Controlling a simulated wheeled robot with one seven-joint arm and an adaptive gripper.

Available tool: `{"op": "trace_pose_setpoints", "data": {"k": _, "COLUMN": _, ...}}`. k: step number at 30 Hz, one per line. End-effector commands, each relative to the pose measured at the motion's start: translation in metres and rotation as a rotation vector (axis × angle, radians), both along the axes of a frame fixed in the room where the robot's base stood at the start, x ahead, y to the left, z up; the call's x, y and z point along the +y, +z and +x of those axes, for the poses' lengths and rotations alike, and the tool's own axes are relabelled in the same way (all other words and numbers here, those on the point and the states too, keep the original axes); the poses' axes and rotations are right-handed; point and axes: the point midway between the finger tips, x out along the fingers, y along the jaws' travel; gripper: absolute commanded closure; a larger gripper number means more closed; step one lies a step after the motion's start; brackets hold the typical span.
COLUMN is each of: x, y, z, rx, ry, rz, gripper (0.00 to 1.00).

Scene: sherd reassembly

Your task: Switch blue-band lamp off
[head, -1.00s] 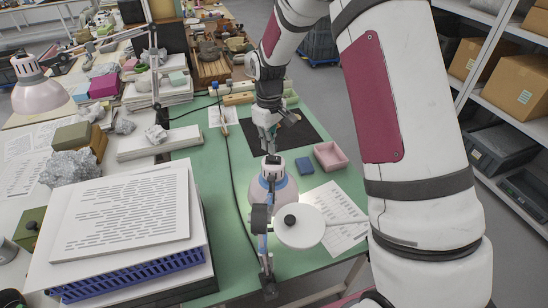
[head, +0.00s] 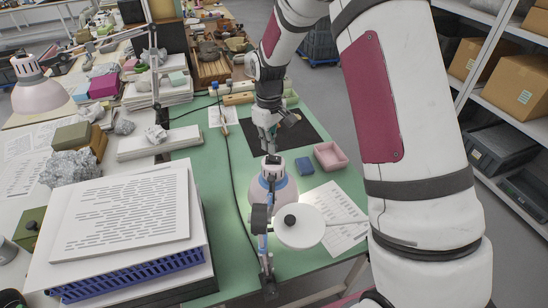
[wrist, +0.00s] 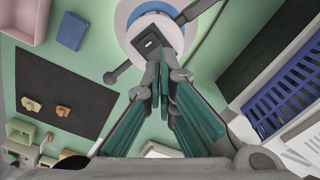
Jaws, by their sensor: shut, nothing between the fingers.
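The blue-band lamp (head: 272,186) stands at the front of the green table, its pale shade ringed by a blue band. In the wrist view its shade (wrist: 128,18) is at the top, with a dark switch block (wrist: 150,44) bearing a small white mark. My gripper (head: 269,149) is just behind and above the lamp head in the head view. In the wrist view my gripper's fingers (wrist: 164,58) are together and empty, their tips over or against the switch block; I cannot tell if they touch. Whether the lamp is lit is not clear.
A pink tray (head: 331,156) and a blue box (head: 305,165) lie right of the lamp. A black mat (wrist: 65,90) holds small sherds. A white round disc (head: 299,226) on an arm stands in front. Stacked papers (head: 125,215) rise at left. A cable runs left of the lamp.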

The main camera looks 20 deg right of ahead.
Motion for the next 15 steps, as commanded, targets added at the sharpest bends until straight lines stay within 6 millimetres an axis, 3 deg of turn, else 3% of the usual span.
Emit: {"op": "trace_pose_setpoints", "data": {"k": 15, "x": -0.0001, "y": -0.0077, "z": 0.0001, "rx": 0.000, "ry": 0.000, "rz": 0.000, "gripper": 1.00}}
